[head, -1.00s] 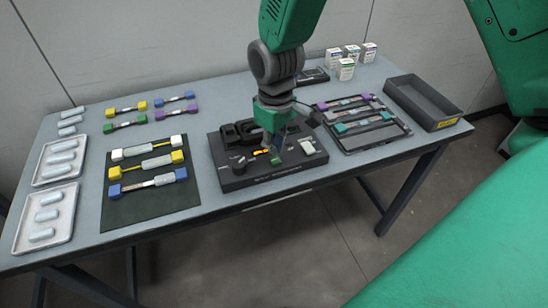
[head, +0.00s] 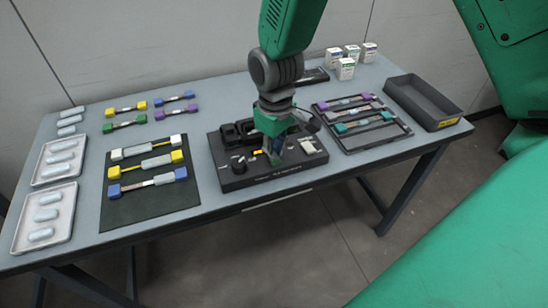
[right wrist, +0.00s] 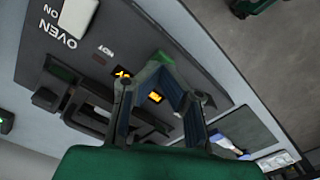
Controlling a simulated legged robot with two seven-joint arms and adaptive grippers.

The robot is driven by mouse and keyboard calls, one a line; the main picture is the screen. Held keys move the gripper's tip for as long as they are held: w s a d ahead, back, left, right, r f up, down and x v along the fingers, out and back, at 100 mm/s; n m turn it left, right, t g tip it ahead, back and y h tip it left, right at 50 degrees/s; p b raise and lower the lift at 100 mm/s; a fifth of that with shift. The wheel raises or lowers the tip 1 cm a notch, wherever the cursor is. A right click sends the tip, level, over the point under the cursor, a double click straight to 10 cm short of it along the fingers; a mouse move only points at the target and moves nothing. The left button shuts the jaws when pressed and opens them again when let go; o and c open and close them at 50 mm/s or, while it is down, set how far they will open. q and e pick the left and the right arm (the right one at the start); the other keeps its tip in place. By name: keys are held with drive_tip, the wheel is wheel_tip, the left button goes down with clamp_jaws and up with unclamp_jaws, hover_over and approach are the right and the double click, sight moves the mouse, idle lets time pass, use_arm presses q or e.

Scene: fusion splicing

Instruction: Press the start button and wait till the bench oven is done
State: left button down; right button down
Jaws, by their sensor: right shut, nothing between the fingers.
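The black bench device (head: 235,182) stands at the front middle of the table, with printed labels, lit amber parts and controls on top. In the right wrist view its panel (right wrist: 150,25) bears the word OVEN, the label ON and a white block (right wrist: 78,18). Amber lights (right wrist: 155,97) glow close to the fingers. My right gripper (head: 275,162) is shut and empty, pointing down at the device's top. In the right wrist view its fingertips (right wrist: 160,60) meet over the panel; they hide what lies beneath, so I cannot tell contact. My left gripper is not in view.
A dark mat (head: 140,210) with several coloured-end pieces lies left of the device. Two pale trays (head: 68,180) stand at the far left. A black rack (head: 352,149) and an open grey bin (head: 430,121) are to the right, with small boxes (head: 345,70) behind.

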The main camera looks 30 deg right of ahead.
drive_tip(key=shift+f, duration=0.7)
drive_tip(key=shift+r, duration=0.1)
wheel_tip(320, 180, up, 6)
drive_tip(key=p, duration=0.6)
drive_tip(key=shift+p, duration=0.3)
drive_tip(key=s+d+f+m, duration=0.1)
drive_tip(key=s+f, duration=0.4)
drive_tip(key=s, duration=0.3)
drive_tip(key=s+d+f+m, duration=0.1)
drive_tip(key=s+f, duration=0.5)
drive_tip(key=s, duration=0.3)
drive_tip(key=s+f+m, duration=0.2)
drive_tip(key=s+f, duration=0.3)
drive_tip(key=s, duration=0.3)
drive_tip(key=shift+n+t, duration=0.3)
drive_tip(key=shift+n, duration=0.4)
drive_tip(key=w+f+b, duration=0.1)
drive_tip(key=b, duration=0.1)
drive_tip(key=w+a+f+b, duration=0.1)
drive_tip(key=f, duration=0.1)
drive_tip(key=shift+w+f+b, duration=0.1)
drive_tip(key=shift+w+b, duration=0.1)
drive_tip(key=shift+b, duration=0.2)
